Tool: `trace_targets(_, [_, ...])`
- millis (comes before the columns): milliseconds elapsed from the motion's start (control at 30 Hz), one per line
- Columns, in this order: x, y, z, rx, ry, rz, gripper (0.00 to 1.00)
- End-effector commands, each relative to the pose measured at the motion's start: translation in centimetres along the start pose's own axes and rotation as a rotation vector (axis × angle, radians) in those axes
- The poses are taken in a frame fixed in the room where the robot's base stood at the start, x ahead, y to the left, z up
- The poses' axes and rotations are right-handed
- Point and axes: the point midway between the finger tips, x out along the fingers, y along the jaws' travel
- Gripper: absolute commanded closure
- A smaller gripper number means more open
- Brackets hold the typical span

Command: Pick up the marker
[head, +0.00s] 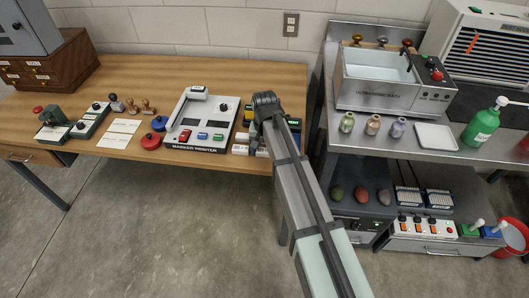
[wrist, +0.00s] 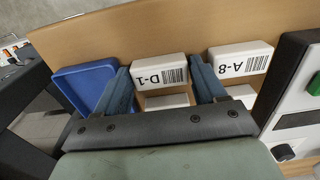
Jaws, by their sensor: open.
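A white block marker labelled D-1 with a barcode (wrist: 158,72) lies on the wooden table in the wrist view. My gripper (wrist: 159,66) is open, with one blue finger on each side of this marker. I cannot tell whether the fingers touch it. A second white marker labelled A-8 (wrist: 241,59) lies to the right, outside the right finger. Parts of other white blocks (wrist: 166,101) show nearer my palm, partly hidden by it. In the head view my arm hides most of this spot and the gripper.
A blue tray (wrist: 78,84) lies just left of the left finger. The marker printer (head: 203,133) stands close on the other side. Stamps, cards and a red round pad (head: 151,141) lie further left. A steel bench with an ultrasonic bath (head: 385,84) stands right.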

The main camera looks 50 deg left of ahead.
Motion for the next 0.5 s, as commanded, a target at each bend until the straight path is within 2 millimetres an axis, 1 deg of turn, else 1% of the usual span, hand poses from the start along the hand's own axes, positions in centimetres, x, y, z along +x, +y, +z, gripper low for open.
trace_targets(67, [-0.03, 0.0, 0.0, 0.0, 0.0, 0.0, 0.3])
trace_targets(433, [-0.05, 0.0, 0.01, 0.0, 0.0, 0.0, 0.64])
trace_targets(467, [-0.05, 0.0, 0.01, 0.0, 0.0, 0.0, 0.66])
trace_targets(500, [-0.06, 0.0, 0.01, 0.0, 0.0, 0.0, 0.67])
